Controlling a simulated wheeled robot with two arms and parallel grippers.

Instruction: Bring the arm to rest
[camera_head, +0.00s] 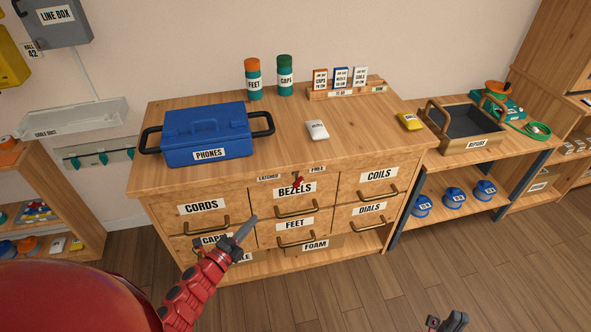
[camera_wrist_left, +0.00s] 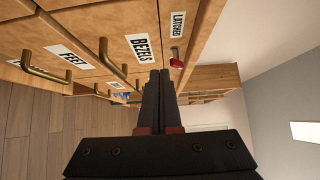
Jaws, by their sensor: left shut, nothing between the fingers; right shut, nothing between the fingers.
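My left arm, red, comes in from the lower left in the head view. Its gripper (camera_head: 245,230) is shut and empty, in front of the wooden drawer cabinet (camera_head: 330,260) near the BEZELS and FEET drawers. In the left wrist view the shut black fingers (camera_wrist_left: 158,85) point along the drawer fronts, with a red latch knob (camera_wrist_left: 177,63) beyond their tips. My right gripper (camera_head: 450,322) shows only in part at the bottom right edge of the head view, low over the floor, shut and apart from the furniture.
Drawer handles (camera_head: 297,210) stick out. The floor at front right is clear.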

